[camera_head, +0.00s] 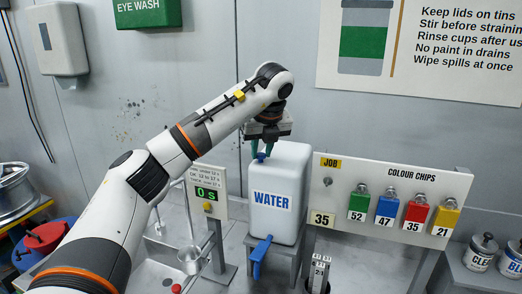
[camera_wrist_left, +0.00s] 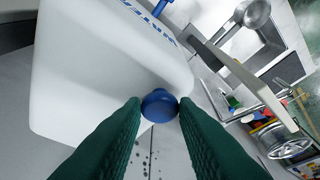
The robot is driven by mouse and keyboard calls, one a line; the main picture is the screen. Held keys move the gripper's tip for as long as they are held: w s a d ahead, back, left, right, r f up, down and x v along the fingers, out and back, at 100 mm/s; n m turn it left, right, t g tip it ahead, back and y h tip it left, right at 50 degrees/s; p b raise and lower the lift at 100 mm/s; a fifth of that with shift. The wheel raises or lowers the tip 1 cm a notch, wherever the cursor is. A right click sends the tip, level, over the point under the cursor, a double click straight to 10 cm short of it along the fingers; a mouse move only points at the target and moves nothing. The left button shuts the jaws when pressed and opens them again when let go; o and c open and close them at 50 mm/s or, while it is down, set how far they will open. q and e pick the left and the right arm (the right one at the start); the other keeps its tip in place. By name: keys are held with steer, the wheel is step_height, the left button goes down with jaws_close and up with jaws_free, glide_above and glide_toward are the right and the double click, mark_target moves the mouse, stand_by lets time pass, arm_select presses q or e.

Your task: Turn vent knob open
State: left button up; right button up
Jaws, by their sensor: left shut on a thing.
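The white water container (camera_head: 276,195), marked WATER, stands upright on a grey stand. Its blue vent knob (camera_wrist_left: 159,104) sits on the top, and a little of it shows below the fingers in the head view (camera_head: 261,157). My left gripper (camera_head: 262,148) reaches down over the container's top from the left. Its dark green fingers are shut on the vent knob, one on each side. The blue tap (camera_head: 261,251) is at the container's lower front. My right gripper is in neither view.
A timer panel (camera_head: 207,194) reading 0 s stands left of the container. A board with colour chips (camera_head: 390,198) is close on the right. A metal cup (camera_head: 190,260) is at the sink. Lidded tins (camera_head: 481,252) stand at the far right.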

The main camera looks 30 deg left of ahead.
arm_select(q)
steer(key=shift+w+r+n, duration=0.1)
steer(key=shift+r+n, duration=0.05)
steer(key=shift+n, duration=0.55)
steer(key=shift+y, duration=0.3)
steer(key=o, duration=1)
steer(key=v, duration=1.1)
steer(key=shift+w+d+r+b, duration=0.15)
steer(key=shift+r+b, duration=0.25)
steer(key=shift+r, duration=0.05)
